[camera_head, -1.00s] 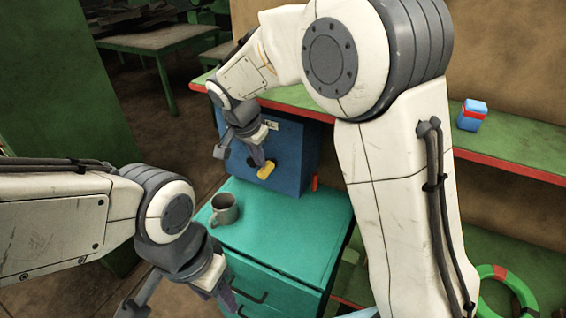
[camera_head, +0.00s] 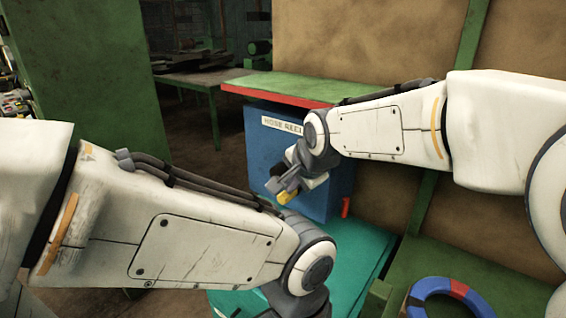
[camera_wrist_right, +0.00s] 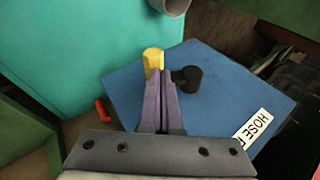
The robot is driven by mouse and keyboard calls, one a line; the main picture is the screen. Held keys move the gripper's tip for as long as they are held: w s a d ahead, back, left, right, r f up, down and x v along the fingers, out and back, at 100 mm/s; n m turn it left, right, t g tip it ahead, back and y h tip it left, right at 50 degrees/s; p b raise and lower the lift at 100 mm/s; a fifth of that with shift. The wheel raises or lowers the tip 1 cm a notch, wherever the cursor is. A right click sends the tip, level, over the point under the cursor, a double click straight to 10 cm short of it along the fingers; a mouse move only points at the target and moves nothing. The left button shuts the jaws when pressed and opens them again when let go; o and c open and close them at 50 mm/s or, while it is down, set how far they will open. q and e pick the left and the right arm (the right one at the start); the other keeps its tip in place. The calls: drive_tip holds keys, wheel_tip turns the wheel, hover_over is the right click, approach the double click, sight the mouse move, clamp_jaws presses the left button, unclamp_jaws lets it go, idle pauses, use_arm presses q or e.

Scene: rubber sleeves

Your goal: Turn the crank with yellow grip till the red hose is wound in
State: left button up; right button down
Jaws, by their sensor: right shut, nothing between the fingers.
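The blue hose reel box (camera_head: 262,160) stands on the teal cabinet. Its label (camera_wrist_right: 250,130) shows in the right wrist view. The crank's yellow grip (camera_head: 287,198) is low on the box front; it also shows in the wrist view (camera_wrist_right: 153,59), beside the dark crank hub (camera_wrist_right: 188,78). A short red hose end (camera_head: 346,207) shows at the box's right side, and in the wrist view (camera_wrist_right: 101,110). My right gripper (camera_head: 278,186) is shut and empty, its purple fingertips (camera_wrist_right: 162,84) at the yellow grip; contact is unclear. My left gripper is out of view below its wrist.
The teal cabinet top (camera_head: 365,245) is partly hidden by my left arm. A grey mug (camera_wrist_right: 172,5) stands on it. A blue and red ring (camera_head: 423,290) lies lower right.

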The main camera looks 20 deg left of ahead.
drive_tip(key=shift+f, duration=0.1)
idle(0.5)
drive_tip(key=w+r+p+v, duration=0.1)
drive_tip(key=p+v, duration=0.1)
drive_tip(key=v, duration=1.1)
drive_tip(key=shift+w+a+r, duration=0.15)
drive_tip(key=shift+a, duration=0.15)
